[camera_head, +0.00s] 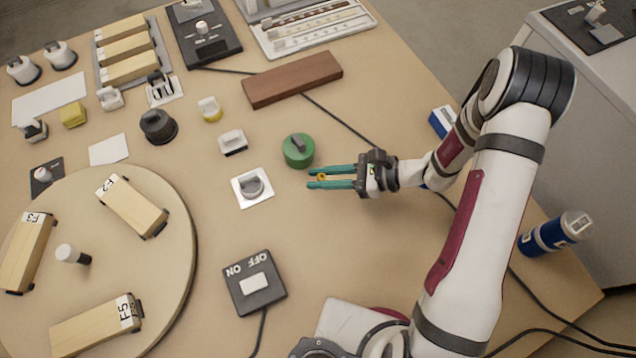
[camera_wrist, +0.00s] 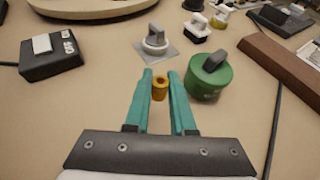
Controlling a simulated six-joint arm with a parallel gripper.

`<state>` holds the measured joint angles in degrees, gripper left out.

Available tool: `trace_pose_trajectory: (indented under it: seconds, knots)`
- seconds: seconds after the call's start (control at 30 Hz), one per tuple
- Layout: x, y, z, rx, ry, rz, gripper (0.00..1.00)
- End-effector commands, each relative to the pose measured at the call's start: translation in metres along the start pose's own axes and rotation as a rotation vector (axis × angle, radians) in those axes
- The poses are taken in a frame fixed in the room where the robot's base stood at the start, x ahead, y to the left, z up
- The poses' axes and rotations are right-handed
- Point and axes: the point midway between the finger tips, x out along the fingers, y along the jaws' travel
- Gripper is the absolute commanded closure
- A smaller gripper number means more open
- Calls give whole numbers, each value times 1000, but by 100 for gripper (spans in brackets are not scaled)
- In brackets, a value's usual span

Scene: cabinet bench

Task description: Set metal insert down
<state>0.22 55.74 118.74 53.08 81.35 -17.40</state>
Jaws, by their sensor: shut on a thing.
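The metal insert (camera_wrist: 160,86) is a small brass-coloured ring with a dark hole. It sits between the teal fingertips of my gripper (camera_wrist: 160,92), which is shut on it. In the head view the insert (camera_head: 321,177) shows as a small yellow-orange spot between the fingers of my gripper (camera_head: 312,179). The gripper points left, just below and right of the green round knob block. I cannot tell whether the insert touches the bench top.
The green knob (camera_head: 298,151) stands close to the fingertips. A white plate with a grey knob (camera_head: 252,188) lies to the left. A black ON/OFF switch box (camera_head: 254,283) and a round turntable (camera_head: 180,200) are farther left. Bare bench lies below the gripper.

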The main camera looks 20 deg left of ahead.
Motion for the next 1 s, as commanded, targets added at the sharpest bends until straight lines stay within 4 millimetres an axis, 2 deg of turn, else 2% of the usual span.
trace_pose_trajectory:
  seconds: [0.07,0.13,0.2,0.3,0.63,0.67,0.8,1.0]
  knots:
    - [9,0,-4,1,1,2,100]
    - [16,0,-16,3,1,0,100]
    - [21,-1,-29,3,1,-1,100]
    - [25,-1,-39,2,1,-3,100]
    - [26,-1,-42,1,1,-3,100]
    - [25,-1,-42,0,1,-3,72]
    - [25,-1,-41,0,1,-3,48]
    - [25,-1,-41,0,1,-3,48]
